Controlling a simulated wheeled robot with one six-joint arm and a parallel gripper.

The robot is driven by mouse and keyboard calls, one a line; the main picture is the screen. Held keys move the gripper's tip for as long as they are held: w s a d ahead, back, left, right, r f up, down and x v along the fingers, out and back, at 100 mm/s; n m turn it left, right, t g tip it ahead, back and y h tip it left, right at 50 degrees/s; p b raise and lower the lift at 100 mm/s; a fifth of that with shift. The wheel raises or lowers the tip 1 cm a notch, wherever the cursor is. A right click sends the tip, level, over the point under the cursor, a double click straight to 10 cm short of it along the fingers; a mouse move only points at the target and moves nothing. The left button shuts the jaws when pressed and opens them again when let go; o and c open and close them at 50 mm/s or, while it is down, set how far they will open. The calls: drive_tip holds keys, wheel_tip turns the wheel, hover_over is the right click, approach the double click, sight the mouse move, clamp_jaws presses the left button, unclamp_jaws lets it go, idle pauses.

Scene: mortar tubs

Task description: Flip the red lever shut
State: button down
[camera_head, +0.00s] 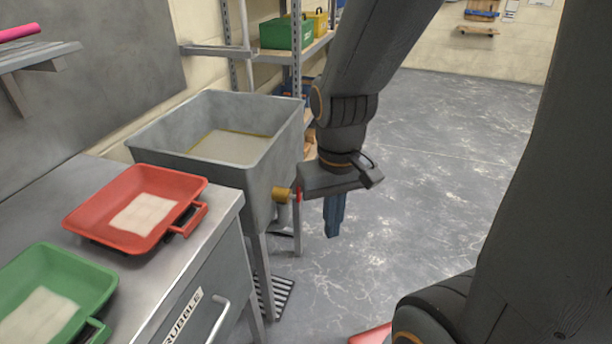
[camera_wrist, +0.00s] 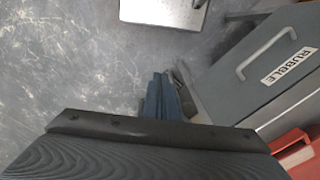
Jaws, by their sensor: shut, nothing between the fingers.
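The red lever (camera_head: 299,194) shows as a small upright red sliver at the end of a brass valve (camera_head: 281,194) on the side of the grey mortar tub (camera_head: 213,163). My gripper (camera_head: 333,232) points down over the floor, just right of the lever in the head view, with its blue fingers shut and empty. A gap shows between the fingers and the lever. Part of the lever is hidden by my wrist, and its exact angle cannot be told. In the wrist view my fingers (camera_wrist: 159,90) are together; I cannot make out the lever there.
A steel bench with a drawer labelled RUBBLE (camera_head: 183,318) stands at the left, bearing a red tray (camera_head: 140,207) and a green tray (camera_head: 60,290). A shelf rack (camera_head: 297,60) stands behind the tub. A grate (camera_head: 277,294) lies below. Open floor extends right.

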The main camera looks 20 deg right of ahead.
drive_tip(key=w+a+r+n+t+h+p, duration=0.1)
drive_tip(key=w+n, duration=0.4)
drive_tip(key=w, duration=0.5)
drive_tip(key=w+a+r+n+t+h+p, duration=0.1)
drive_tip(key=w+a+n+t+p, duration=0.1)
drive_tip(key=w+n+p, duration=0.3)
drive_tip(key=w+a+p, duration=0.1)
drive_tip(key=w, duration=0.3)
drive_tip(key=shift+w+a+n, duration=0.2)
drive_tip(key=shift+w+n, duration=0.15)
drive_tip(key=shift+n, duration=0.05)
drive_tip(key=shift+f, duration=0.1)
drive_tip(key=w+d+f+p, duration=0.2)
drive_tip(key=w+d+f, duration=0.2)
drive_tip(key=f, duration=0.5)
drive_tip(key=shift+w+d+f, duration=0.25)
drive_tip(key=shift+w+f, duration=0.05)
drive_tip(key=shift+w, duration=0.7)
drive_tip(key=shift+w+a, duration=0.1)
